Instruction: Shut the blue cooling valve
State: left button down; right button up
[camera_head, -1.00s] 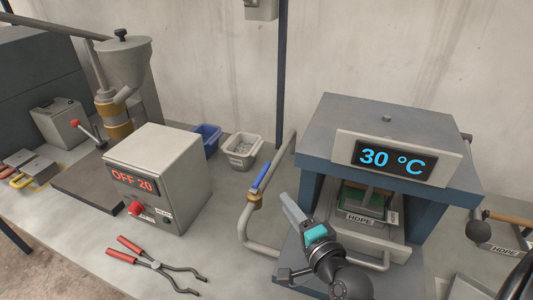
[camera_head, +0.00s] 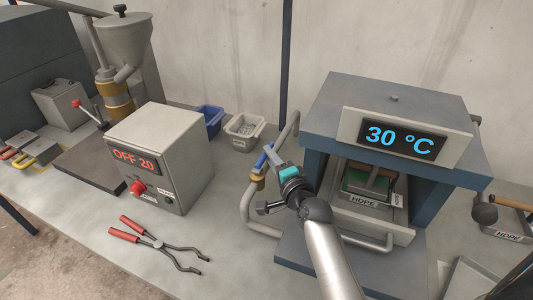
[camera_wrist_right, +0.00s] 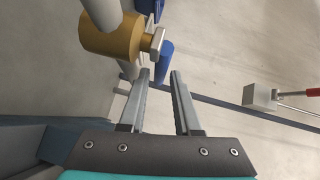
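The blue valve handle (camera_head: 264,159) sits on a brass valve body (camera_head: 257,179) on the grey pipe left of the press. It runs roughly along the pipe, and my gripper hides part of it in the head view. My right gripper (camera_head: 271,155) is at the handle's right side. In the wrist view my right gripper's fingers (camera_wrist_right: 161,73) are apart, with the blue handle (camera_wrist_right: 165,62) just beyond the tips. The brass body (camera_wrist_right: 112,36) is at the upper left there. I cannot tell whether a finger touches the handle. My left gripper is not in view.
The press (camera_head: 395,97) reads 30 °C and stands close on the right. The grey control box (camera_head: 180,140) reads OFF 20. Red-handled tongs (camera_head: 160,243) lie in front. A blue bin (camera_head: 209,116) and a grey bin (camera_head: 242,143) stand behind the valve.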

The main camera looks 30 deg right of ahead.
jog(key=shift+w+d+f, duration=0.1)
jog(key=shift+w+f, duration=0.1)
jog(key=shift+w, duration=1.4)
grip_shut()
dwell(0.3)
